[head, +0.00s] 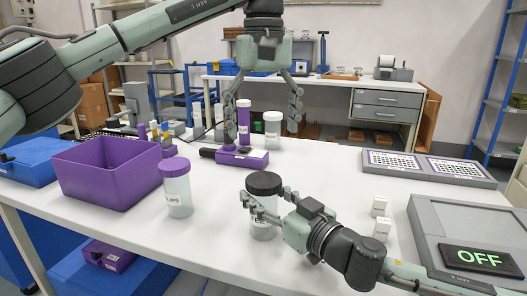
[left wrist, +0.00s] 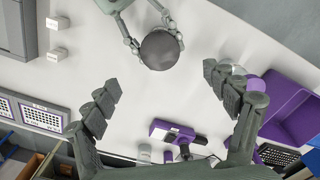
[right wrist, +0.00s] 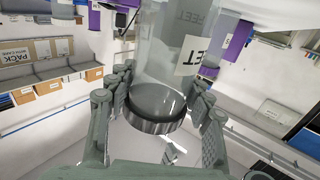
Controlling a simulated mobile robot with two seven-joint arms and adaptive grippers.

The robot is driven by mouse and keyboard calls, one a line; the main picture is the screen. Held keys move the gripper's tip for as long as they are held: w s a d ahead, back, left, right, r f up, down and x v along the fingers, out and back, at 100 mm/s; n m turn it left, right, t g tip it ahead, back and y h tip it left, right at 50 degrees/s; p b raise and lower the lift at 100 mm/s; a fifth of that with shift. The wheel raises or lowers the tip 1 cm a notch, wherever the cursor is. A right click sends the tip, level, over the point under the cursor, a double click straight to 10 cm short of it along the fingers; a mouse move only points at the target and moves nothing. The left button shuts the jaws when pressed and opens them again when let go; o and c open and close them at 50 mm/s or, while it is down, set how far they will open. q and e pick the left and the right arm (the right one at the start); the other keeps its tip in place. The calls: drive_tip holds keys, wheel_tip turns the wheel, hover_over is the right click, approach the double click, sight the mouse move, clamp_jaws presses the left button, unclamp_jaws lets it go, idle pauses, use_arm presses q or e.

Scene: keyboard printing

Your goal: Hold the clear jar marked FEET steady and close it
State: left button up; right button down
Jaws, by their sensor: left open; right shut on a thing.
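The clear jar marked FEET (head: 262,230) stands on the white table at the front, looking upright. A black lid (head: 264,183) sits on its top; I cannot tell whether it is fully seated. My right gripper (head: 266,205) is shut around the jar below the lid and partly hides its label. The label (right wrist: 192,56) shows in the right wrist view, which looks upside down, with the lid rim (right wrist: 155,123) low in the picture. My left gripper (head: 267,130) is open and empty, raised behind the jar; the lid (left wrist: 160,50) shows ahead of its fingers in the left wrist view.
A purple device (head: 240,158) and other jars (head: 272,135) stand behind. Small white boxes (head: 380,206) and a panel reading OFF (head: 478,258) are at right.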

drive_tip(key=c, duration=0.6)
unclamp_jaws()
use_arm(q)
wheel_tip(320, 180, up, 2)
use_arm(e)
drive_tip(key=v, duration=1.2)
drive_tip(key=shift+d, duration=0.1)
use_arm(q)
drive_tip(key=shift+s+d, duration=0.1)
drive_tip(key=shift+d, duration=0.05)
